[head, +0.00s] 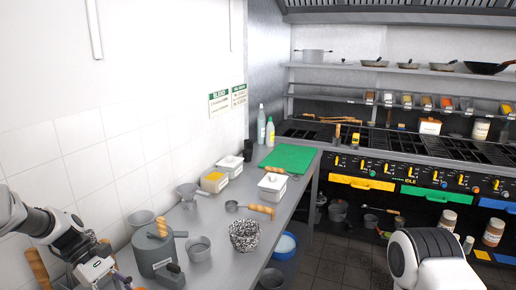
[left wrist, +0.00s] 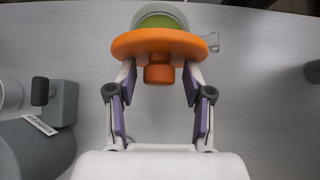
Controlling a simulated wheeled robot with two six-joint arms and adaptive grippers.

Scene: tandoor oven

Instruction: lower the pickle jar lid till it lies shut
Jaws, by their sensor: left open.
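The orange pickle jar lid (left wrist: 132,43), a disc with a round knob (left wrist: 158,73), is in the left wrist view at top centre. It stands tilted up, its knob side towards my gripper. Behind it is the jar (left wrist: 196,18), with a clear rim, a green inside and a small tab at the right; the lid hides part of it. My left gripper (left wrist: 158,80) is open, its purple-padded fingers on either side of the knob; I cannot tell if they touch the lid. It also shows at the bottom left of the head view (head: 116,279), where I cannot make out the jar. My right gripper is out of view.
A grey-green lidded pot (head: 160,254) stands to the right of my left gripper. A small grey pot (head: 198,248) and a speckled bowl (head: 244,236) are beyond it. White containers (head: 272,188) and a green board (head: 291,158) lie further back.

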